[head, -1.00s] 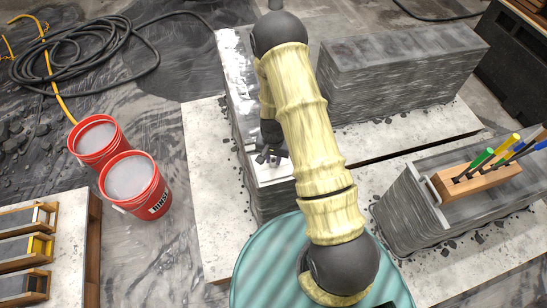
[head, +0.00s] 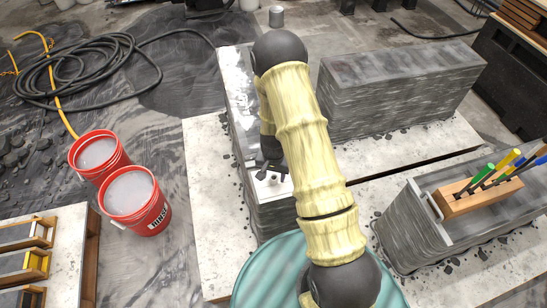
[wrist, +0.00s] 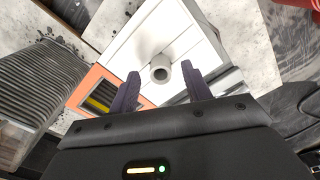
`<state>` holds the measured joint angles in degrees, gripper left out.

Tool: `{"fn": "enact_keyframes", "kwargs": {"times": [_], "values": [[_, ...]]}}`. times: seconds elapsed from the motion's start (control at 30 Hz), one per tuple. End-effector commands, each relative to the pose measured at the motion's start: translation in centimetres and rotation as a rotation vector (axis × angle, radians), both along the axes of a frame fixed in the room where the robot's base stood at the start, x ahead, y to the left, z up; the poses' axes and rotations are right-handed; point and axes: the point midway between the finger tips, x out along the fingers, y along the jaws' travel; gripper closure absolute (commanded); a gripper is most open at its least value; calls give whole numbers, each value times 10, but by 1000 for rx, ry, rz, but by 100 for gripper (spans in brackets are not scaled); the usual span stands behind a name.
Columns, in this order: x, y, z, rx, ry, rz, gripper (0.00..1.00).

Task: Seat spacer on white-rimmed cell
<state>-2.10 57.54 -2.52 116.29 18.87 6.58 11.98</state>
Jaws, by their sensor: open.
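The spacer (wrist: 161,69) is a short pale tube with a dark round hole in its end. In the wrist view it is on a white surface (wrist: 150,30) crossed by thin seams, beyond and between my fingertips. My gripper (wrist: 163,80) is open, with dark purple fingers on either side of the spacer and no visible grip on it. In the head view my gripper (head: 270,166) is just above the white panel, with a small pale piece below it. I cannot tell whether the spacer is fully seated or where the white-rimmed cell's edges run.
An orange-rimmed opening (wrist: 96,97) with yellow and dark stripes lies left of the spacer. Grey printed walls (head: 400,85) stand close to my arm. Two red buckets (head: 135,200) are at left; a wooden block (head: 482,194) holding coloured tools is at right.

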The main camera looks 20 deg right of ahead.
Motion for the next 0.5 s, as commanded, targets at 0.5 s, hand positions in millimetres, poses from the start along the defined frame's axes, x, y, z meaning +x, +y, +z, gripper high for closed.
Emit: {"fn": "enact_keyframes", "kwargs": {"times": [0.5], "values": [[2, 0, 84, 0, -4, 1, 52]]}}
